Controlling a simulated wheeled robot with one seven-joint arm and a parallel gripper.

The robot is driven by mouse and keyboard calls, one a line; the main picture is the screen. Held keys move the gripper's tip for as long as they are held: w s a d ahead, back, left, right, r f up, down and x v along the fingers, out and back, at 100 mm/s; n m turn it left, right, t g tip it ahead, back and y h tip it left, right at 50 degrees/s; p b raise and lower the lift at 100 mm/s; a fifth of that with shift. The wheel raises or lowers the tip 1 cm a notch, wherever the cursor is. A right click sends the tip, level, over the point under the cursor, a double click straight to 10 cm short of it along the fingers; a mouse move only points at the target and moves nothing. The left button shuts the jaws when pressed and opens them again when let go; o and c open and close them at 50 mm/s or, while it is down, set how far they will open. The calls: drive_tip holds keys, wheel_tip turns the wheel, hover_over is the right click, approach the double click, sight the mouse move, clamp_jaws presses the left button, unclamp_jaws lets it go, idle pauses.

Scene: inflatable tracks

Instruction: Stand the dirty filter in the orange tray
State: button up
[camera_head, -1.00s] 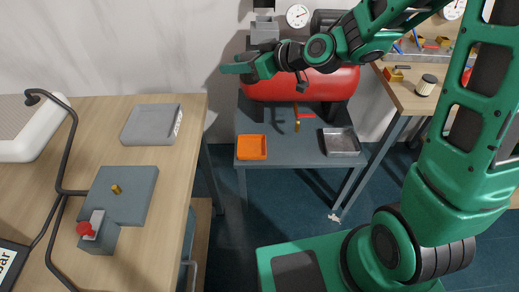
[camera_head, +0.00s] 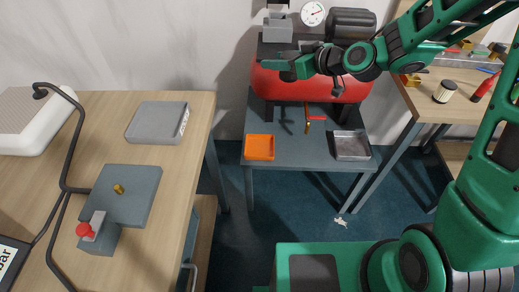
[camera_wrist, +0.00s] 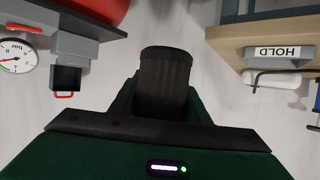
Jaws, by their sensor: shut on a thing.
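My gripper (camera_head: 272,61) is in front of the red air tank in the head view, raised well above the grey table. In the wrist view my gripper (camera_wrist: 163,95) is shut on a dark, ribbed cylinder, the dirty filter (camera_wrist: 165,70). The filter sticks out past the fingers, and its lower part is hidden by my gripper. I cannot make the filter out clearly in the head view. The orange tray (camera_head: 260,148) lies at the front left of the grey table, below and apart from my gripper. It looks empty.
The red air tank (camera_head: 330,88) stands at the back of the grey table (camera_head: 300,158). A metal tray (camera_head: 350,146) lies at its right. A pale filter (camera_head: 445,92) stands on the right bench. A wooden bench (camera_head: 185,160) is at left.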

drive_tip(key=w+a+f+m, duration=0.1)
drive_tip(key=w+a+f, duration=0.25)
drive_tip(key=f, duration=0.45)
drive_tip(key=w+a+f, duration=0.2)
drive_tip(key=w+f, duration=0.2)
drive_tip(key=f, duration=0.4)
drive_tip(key=t+h, duration=0.1)
drive_tip(key=h, duration=0.1)
hover_over(247, 147)
wheel_tip(247, 147, down, 17)
drive_tip(key=shift+m, duration=0.4)
drive_tip(key=shift+s+f, duration=0.1)
drive_tip(key=shift+f, duration=5.2)
drive_tip(key=o, duration=1)
drive_tip(key=shift+f, duration=0.1)
drive_tip(key=shift+o, duration=0.2)
